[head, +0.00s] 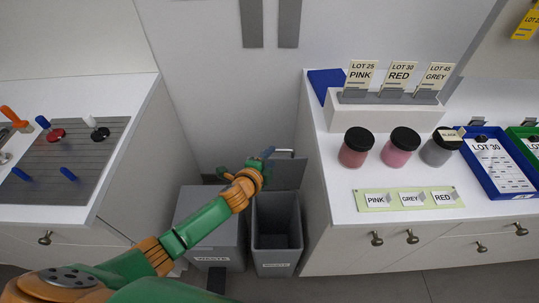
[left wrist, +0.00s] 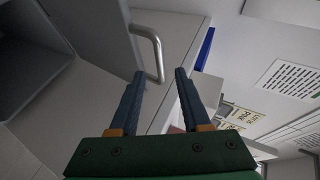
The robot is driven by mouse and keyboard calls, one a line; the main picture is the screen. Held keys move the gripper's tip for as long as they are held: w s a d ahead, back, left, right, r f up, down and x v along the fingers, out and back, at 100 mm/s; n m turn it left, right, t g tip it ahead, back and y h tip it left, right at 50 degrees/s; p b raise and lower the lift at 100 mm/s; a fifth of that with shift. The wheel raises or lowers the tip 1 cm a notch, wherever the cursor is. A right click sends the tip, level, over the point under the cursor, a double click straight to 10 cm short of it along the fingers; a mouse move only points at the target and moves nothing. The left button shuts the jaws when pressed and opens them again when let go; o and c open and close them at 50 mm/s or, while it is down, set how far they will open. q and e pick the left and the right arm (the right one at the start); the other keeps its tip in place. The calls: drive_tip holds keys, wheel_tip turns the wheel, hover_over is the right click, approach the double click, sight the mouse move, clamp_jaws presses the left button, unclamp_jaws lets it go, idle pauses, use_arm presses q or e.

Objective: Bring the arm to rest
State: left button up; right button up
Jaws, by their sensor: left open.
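My left arm reaches in from the lower left of the head view. Its gripper (head: 268,155) is above the back of the open waste bin (head: 275,243), left of the right-hand counter. In the left wrist view the two dark blue fingers (left wrist: 159,76) are apart with nothing clamped between them. A bent metal handle (left wrist: 153,42) shows beyond the fingertips, its lower end lined up with the gap; I cannot tell whether they touch. My right gripper is in neither view.
A second waste bin (head: 209,228) stands to the left. The right counter (head: 330,215) holds a reddish jar (head: 354,154), a pink jar (head: 398,153), a grey jar (head: 436,153), a card stand (head: 385,118) and a blue tray (head: 477,169). A grey pegboard (head: 75,165) lies on the left counter.

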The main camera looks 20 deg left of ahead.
use_arm(q)
drive_tip(key=shift+s, duration=0.2)
idle(0.3)
drive_tip(key=s+a+f+n+g+y, duration=0.1)
drive_tip(key=s+a+f+n+g, duration=0.25)
drive_tip(key=s+f, duration=0.55)
drive_tip(key=s+a+f+n+g+y, duration=0.1)
drive_tip(key=s+a+f+n+g, duration=0.2)
drive_tip(key=s+f, duration=0.6)
drive_tip(key=s+f+n+g, duration=0.2)
drive_tip(key=s+f+n, duration=0.2)
drive_tip(key=s, duration=0.8)
drive_tip(key=s+f+n+g, duration=0.3)
drive_tip(key=s+f, duration=0.4)
drive_tip(key=s, duration=0.5)
drive_tip(key=shift+s+n, duration=0.3)
drive_tip(key=shift+n, duration=0.55)
